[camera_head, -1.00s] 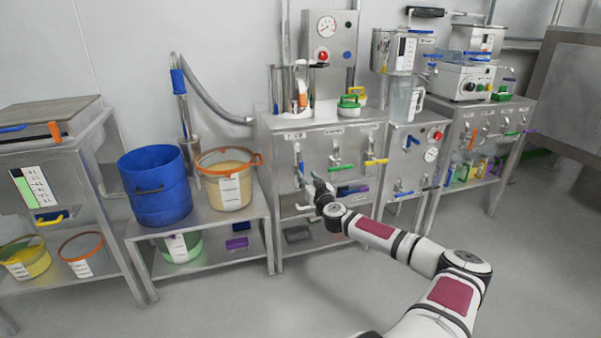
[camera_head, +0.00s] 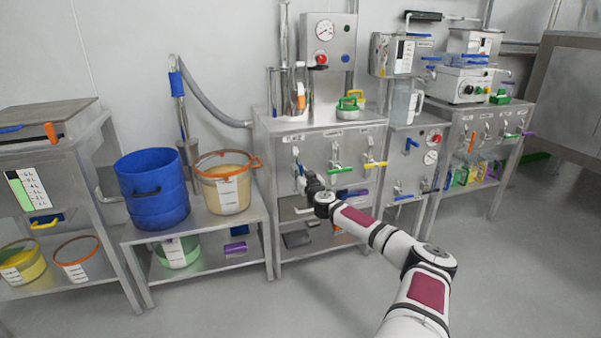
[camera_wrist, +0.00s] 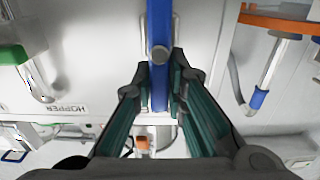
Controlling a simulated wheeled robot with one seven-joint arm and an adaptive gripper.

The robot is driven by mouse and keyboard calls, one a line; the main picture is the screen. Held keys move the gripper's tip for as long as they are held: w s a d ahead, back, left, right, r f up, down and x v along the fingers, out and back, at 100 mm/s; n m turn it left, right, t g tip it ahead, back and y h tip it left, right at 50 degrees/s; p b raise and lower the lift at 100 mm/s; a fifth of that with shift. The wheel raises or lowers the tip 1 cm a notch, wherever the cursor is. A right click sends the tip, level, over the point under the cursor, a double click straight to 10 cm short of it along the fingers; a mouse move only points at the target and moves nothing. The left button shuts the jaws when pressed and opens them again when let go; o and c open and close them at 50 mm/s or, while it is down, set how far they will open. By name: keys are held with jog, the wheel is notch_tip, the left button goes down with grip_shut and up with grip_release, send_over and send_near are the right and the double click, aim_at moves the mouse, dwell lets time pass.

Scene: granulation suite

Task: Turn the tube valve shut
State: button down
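The steel cabinet front (camera_head: 290,208) carries a row of valves with blue, green and yellow handles. My gripper (camera_head: 303,180) is at the leftmost, blue-handled valve. In the wrist view the blue handle (camera_wrist: 158,30) runs straight down the picture between the fingers of my gripper (camera_wrist: 160,88), whose tips close in on both its sides. The label of this valve is not readable, so I cannot confirm that it is the tube valve. The green-handled valve (camera_head: 340,170) beside it carries the label HOPPER (camera_wrist: 68,109), upside down in the wrist view. The yellow handle (camera_head: 376,164) is farther right.
A blue tub (camera_head: 152,190) and an orange-rimmed bucket (camera_head: 228,190) stand on the low bench left of the cabinet. The floor in front is clear.

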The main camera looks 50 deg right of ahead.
jog(key=shift+s+d+f+m+b, duration=0.1)
jog(key=shift+s+d+m+b, duration=0.1)
jog(key=shift+m+b, duration=0.4)
jog(key=shift+d+m+b, duration=0.15)
jog(key=shift+m+b, duration=0.35)
jog(key=shift+s+d+f+m+b, duration=0.35)
jog(key=shift+m+b, duration=0.9)
jog(key=shift+m, duration=1.4)
jog(key=shift+s+d+f+m+b, duration=0.1)
jog(key=shift+d+f+m+b, duration=0.35)
jog(key=shift+m+b, duration=1.55)
jog(key=shift+s+d+f+m+b, duration=0.2)
jog(key=shift+f+m+b, duration=0.35)
jog(key=shift+m, duration=2.8)
jog(key=c, duration=1.6)
grip_release()
jog(key=shift+a, duration=0.1)
